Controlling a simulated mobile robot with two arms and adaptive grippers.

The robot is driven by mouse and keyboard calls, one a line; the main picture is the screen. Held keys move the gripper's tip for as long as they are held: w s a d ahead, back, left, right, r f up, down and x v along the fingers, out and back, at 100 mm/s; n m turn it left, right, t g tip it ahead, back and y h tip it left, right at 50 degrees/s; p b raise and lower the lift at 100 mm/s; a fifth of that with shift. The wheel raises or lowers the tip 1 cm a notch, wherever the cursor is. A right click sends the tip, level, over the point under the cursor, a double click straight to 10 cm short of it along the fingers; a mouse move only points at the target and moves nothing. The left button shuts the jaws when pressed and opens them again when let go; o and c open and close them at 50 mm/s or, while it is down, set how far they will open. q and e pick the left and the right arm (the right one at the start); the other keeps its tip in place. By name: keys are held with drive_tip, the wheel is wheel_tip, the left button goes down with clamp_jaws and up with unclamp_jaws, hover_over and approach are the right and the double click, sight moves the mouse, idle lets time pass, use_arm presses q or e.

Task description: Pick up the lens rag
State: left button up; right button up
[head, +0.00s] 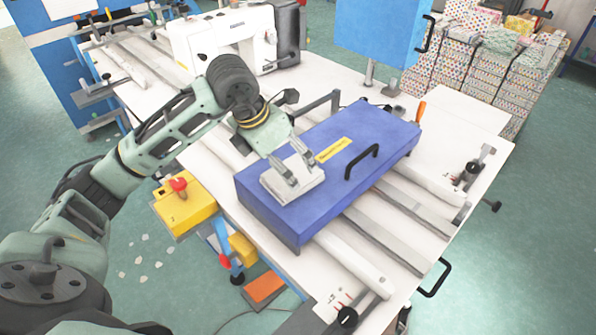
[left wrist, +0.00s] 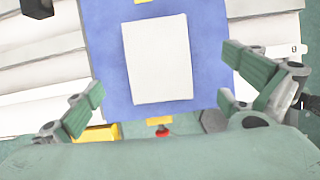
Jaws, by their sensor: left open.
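A white folded lens rag (head: 300,184) lies flat on top of the blue box (head: 262,205), near its left end. My left gripper (head: 289,172) is open, and its fingers are just above the rag in the head view. In the left wrist view the rag (left wrist: 157,60) is a plain white rectangle on the blue surface. It lies ahead of and between the spread fingers of the left gripper (left wrist: 166,112), with nothing between them. Whether the fingertips touch the rag cannot be told. My right gripper is not in view.
The blue box has a black handle (head: 362,162) and a yellow label (head: 333,149). It rests on the white machine table (head: 440,165) with metal rails. A white sewing machine (head: 222,42) stands behind. A yellow box (head: 187,205) with a red knob is at the table's left edge.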

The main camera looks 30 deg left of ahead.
use_arm(q)
drive_tip(key=p+x, duration=0.2)
drive_tip(key=x, duration=0.1)
drive_tip(key=shift+a, duration=0.1)
drive_tip(key=x, duration=0.2)
drive_tip(key=shift+w+f, duration=0.2)
drive_tip(key=shift+w, duration=0.05)
drive_tip(key=shift+f, duration=0.3)
drive_tip(key=shift+c, duration=1.3)
drive_tip(key=c, duration=0.6)
drive_tip(key=shift+c, duration=1.8)
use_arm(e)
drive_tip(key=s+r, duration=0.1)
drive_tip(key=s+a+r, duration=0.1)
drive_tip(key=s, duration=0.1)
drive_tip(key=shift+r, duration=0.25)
